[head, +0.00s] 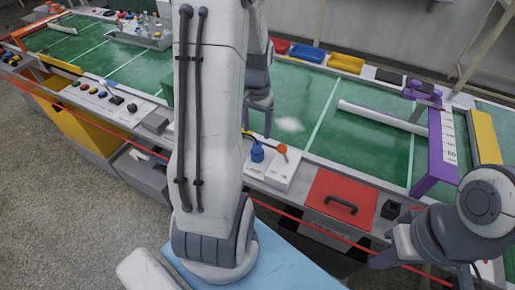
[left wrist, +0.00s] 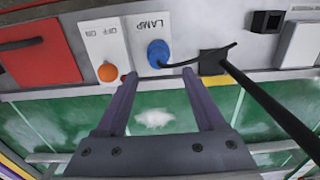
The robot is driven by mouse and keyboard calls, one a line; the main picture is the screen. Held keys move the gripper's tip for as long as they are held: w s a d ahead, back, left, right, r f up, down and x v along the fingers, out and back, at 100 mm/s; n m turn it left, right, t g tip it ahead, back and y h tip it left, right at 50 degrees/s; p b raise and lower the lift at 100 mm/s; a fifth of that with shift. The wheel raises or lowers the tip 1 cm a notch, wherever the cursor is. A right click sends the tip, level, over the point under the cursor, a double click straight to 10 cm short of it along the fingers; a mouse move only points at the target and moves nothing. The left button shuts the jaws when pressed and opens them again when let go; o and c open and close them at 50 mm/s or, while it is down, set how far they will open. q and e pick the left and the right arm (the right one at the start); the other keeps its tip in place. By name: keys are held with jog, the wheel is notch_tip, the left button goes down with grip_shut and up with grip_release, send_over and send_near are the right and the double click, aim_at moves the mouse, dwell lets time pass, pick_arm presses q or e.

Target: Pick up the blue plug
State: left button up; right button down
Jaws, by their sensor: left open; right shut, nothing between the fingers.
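The blue plug (head: 257,152) is upright on a white panel marked LAMP at the board's front edge. In the left wrist view the blue plug (left wrist: 158,53) has a dark cord at its side. My left gripper (head: 257,132) is open, its fingers pointing down near the plug. In the left wrist view its two fingertips (left wrist: 163,73) are apart, on either side of the plug's line and short of it. Nothing is between them. My right gripper (head: 385,260) is shut and empty at the lower right, away from the plug.
An orange knob (left wrist: 107,72) on an OFF/ON switch panel stands close beside the plug. A black block (left wrist: 214,62) sits on its other side, with a thick black cable. A red panel (head: 342,198) with a black handle lies to the right. The green surface (head: 300,110) behind is mostly clear.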

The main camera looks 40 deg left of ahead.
aim_at(257, 144)
pick_arm(q)
notch_tip(257, 144, down, 8)
jog(key=shift+d+r, duration=0.15)
jog(key=shift+r, duration=0.1)
grip_shut()
